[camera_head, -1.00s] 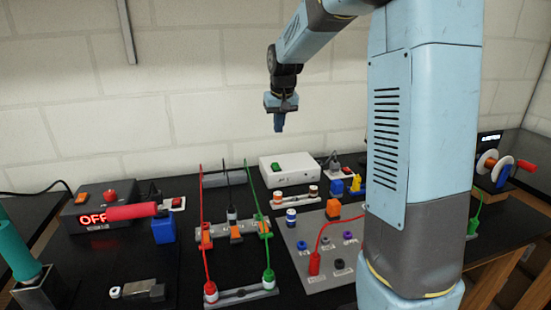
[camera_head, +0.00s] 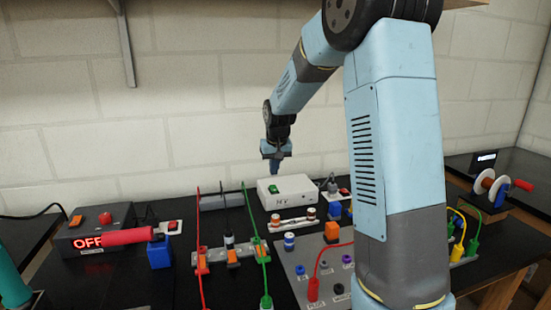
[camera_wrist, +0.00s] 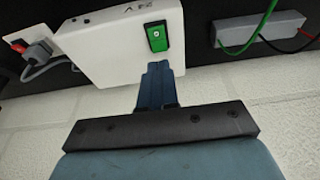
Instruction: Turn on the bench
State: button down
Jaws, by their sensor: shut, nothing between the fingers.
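A white box (camera_head: 305,191) stands on the bench near the wall, with a green rocker switch (camera_head: 274,188) on its top. In the wrist view the white box (camera_wrist: 100,50) shows the green switch (camera_wrist: 157,37) close to its edge, with a small light mark on it. My gripper (camera_head: 274,171) points down just above the rear left part of the box. Its fingers are shut and empty. In the wrist view my fingertips (camera_wrist: 158,66) are just beside the switch; whether they touch the box I cannot tell.
A black box (camera_head: 92,232) with a red OFF display and a red button stands at the left. A socket with a grey plug (camera_head: 332,188) is right of the white box. Cables on a grey rail (camera_head: 228,256) rise left of the gripper.

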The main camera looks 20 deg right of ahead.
aim_at(272, 186)
jog(key=shift+x, duration=2.75)
jog(key=shift+w+d+f, duration=0.1)
jog(key=shift+d, duration=0.2)
jog(key=shift+a, duration=0.3)
jog(key=shift+s+a, duration=0.1)
jog(key=shift+s, duration=0.8)
